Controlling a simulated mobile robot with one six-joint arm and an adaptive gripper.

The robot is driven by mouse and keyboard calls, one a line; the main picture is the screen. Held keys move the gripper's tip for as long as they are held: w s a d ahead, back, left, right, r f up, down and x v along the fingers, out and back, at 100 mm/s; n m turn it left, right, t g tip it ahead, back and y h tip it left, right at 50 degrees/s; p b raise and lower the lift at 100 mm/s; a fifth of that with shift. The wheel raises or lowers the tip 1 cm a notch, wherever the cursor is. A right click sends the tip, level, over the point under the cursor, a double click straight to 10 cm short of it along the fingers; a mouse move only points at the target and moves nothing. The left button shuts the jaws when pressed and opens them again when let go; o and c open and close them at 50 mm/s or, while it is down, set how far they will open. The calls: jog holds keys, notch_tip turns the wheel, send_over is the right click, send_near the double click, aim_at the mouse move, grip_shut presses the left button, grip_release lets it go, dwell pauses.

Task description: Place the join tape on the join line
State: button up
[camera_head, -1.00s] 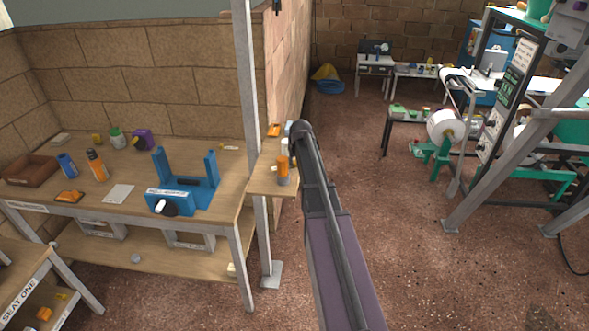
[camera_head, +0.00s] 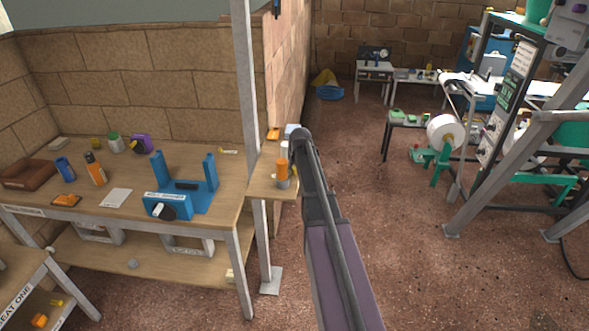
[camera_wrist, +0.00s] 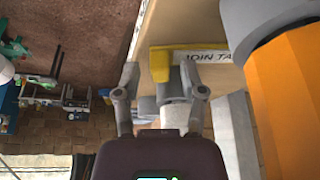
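My gripper (camera_wrist: 160,88) is beside a small wooden shelf (camera_wrist: 200,20) in the wrist view, its two grey fingers apart. The shelf carries a white label (camera_wrist: 215,57) whose readable part says "JOIN TA". A yellow piece (camera_wrist: 159,65) lies against the label, just beyond the fingers. A pale grey roll-like thing (camera_wrist: 172,84) shows between the fingers; I cannot tell whether it is the join tape or whether a finger touches it. In the head view, my arm hides most of the gripper beside the same shelf (camera_head: 262,187). I cannot make out the join line.
An orange bottle (camera_head: 282,170) stands on the shelf and looms close to the gripper at right in the wrist view (camera_wrist: 290,100). The bench at left holds a blue jig (camera_head: 190,200) and a brown tray (camera_head: 28,173). A white roll (camera_head: 443,132) stands at right. Floor between is clear.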

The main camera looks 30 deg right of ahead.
jog(key=shift+r, duration=0.1)
dwell(0.3)
jog(key=p+v, duration=0.3)
jog(key=shift+r, duration=0.25)
jog(key=p+v, duration=0.8)
jog(key=shift+r, duration=0.3)
jog(key=shift+s+a, duration=0.1)
dwell(0.6)
jog(key=s+a+f+n+g, duration=0.1)
jog(key=s+a+g, duration=0.3)
jog(key=s+a, duration=1.8)
jog(key=a+n, duration=0.1)
jog(key=a, duration=0.3)
jog(key=shift+s+a+f+g+y, duration=0.2)
jog(key=shift+s+a+g+y, duration=0.1)
jog(key=shift+s+a+y, duration=0.1)
